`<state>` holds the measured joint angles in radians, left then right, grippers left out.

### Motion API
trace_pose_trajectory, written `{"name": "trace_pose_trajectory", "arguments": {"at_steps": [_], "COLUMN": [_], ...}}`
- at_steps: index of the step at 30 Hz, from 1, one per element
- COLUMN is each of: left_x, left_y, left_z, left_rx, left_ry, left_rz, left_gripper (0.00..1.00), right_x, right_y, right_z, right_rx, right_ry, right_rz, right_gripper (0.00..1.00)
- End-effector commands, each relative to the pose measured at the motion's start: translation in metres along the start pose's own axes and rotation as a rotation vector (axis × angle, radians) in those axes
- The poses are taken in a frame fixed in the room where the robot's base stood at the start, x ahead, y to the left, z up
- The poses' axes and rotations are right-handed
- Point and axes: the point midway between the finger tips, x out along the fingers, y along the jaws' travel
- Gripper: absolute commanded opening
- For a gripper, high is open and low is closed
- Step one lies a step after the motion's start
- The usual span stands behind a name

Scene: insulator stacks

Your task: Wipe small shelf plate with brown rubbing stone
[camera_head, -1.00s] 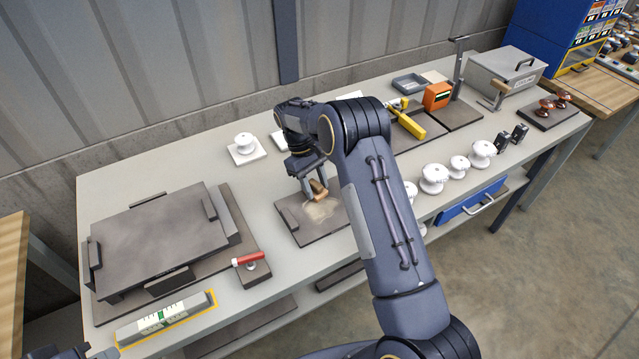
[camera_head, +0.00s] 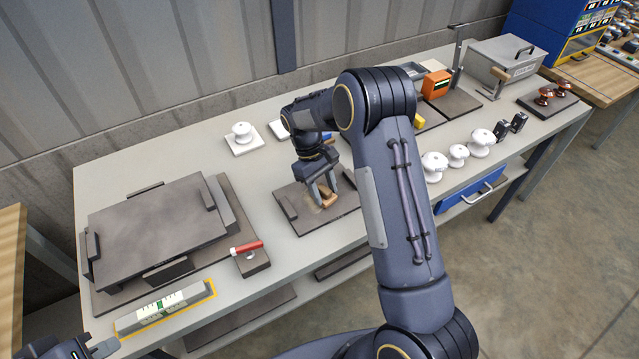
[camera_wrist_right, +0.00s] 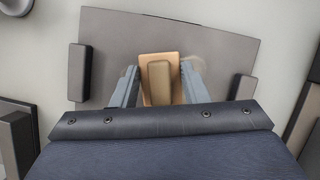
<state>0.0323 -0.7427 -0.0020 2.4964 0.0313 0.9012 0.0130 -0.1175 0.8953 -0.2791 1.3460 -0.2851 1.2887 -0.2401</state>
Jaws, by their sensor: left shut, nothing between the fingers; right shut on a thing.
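The small shelf plate (camera_head: 305,222) is a dark grey plate with raised side blocks, lying near the middle of the table. In the right wrist view the plate (camera_wrist_right: 220,45) fills the upper middle. My right gripper (camera_head: 326,200) is over the plate, shut on the brown rubbing stone (camera_head: 327,196). In the right wrist view the stone (camera_wrist_right: 159,80) sits between the fingers, against or just above the plate; I cannot tell which. A pale smudge (camera_wrist_right: 195,62) shows beside the stone. My left gripper (camera_head: 104,347) is shut and empty at the lower left, beside the table's front edge.
A large dark plate (camera_head: 155,230) on a base stands left. White insulators (camera_head: 434,166) stand right of my right arm; another (camera_head: 242,134) is behind. An orange box (camera_head: 436,84) stands at the back.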

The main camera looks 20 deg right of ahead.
Motion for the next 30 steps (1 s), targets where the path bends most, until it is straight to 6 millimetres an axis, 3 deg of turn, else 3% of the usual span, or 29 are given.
{"name": "trace_pose_trajectory", "arguments": {"at_steps": [18,30], "left_x": [0.004,0.003], "left_y": [-0.002,-0.001], "left_z": [0.002,0.002], "left_rx": [0.0,0.0], "left_ry": [0.0,0.0], "left_rz": [0.0,0.0], "left_gripper": [0.0,0.0], "right_x": [0.015,0.014], "right_y": [-0.01,-0.025], "right_z": [0.032,0.032], "right_rx": [0.0,-0.001], "right_ry": [0.003,0.002], "right_rz": [0.001,0.0], "right_gripper": [0.22,0.22]}}
